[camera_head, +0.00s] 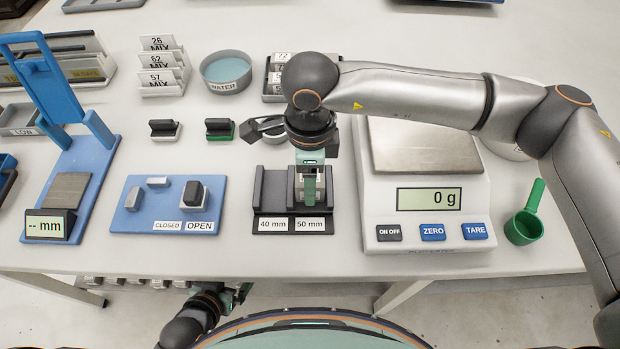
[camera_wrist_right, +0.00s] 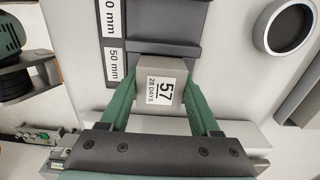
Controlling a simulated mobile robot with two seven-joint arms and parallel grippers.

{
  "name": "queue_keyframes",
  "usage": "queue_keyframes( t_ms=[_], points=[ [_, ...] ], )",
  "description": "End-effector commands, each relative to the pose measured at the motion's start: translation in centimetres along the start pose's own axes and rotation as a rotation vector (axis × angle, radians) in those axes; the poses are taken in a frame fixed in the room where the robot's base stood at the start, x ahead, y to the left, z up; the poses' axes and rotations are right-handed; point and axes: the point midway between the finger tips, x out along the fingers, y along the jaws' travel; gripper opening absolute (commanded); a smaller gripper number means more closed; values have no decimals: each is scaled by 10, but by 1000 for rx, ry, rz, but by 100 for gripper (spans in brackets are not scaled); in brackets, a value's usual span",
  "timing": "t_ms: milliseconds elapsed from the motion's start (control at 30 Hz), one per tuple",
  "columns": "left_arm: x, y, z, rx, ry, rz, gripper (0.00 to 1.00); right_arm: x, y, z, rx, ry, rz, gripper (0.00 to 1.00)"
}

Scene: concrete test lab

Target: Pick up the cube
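A small grey cube (camera_wrist_right: 160,85) with a white label reading "57 28 DAYS" shows in the right wrist view. The green fingers of my right gripper (camera_wrist_right: 160,100) lie along both its sides with no clear gap, shut on it. In the head view, my right gripper (camera_head: 310,190) points down at the "50 mm" slot of the dark holder (camera_head: 272,190); the cube is mostly hidden there. I cannot tell whether it touches the slot floor. My left gripper (camera_head: 236,298) is low, in front of the table edge, and its opening is unclear.
A scale (camera_head: 428,208) reading 0 g stands right of the holder, with a green scoop (camera_head: 526,222) beyond. A blue "CLOSED/OPEN" panel (camera_head: 150,220) and a blue measuring stand (camera_head: 90,180) are to the left. A water dish (camera_head: 227,68) and label racks (camera_head: 162,70) stand behind.

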Motion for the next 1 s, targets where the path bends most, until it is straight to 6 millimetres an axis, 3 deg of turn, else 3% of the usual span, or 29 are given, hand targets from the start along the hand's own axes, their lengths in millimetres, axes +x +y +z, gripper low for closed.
queue_keyframes(
  t_ms=[67,533,1000],
  points=[
    [0,0,0,-1,-2,0,97,0,0,0,0,0,0,52],
    [0,1,1,-2,-4,2,97,0,0,0,0,0,0,0],
    [0,2,1,-2,-3,2,97,-6,-1,1,0,-2,-2,0]
  ],
)
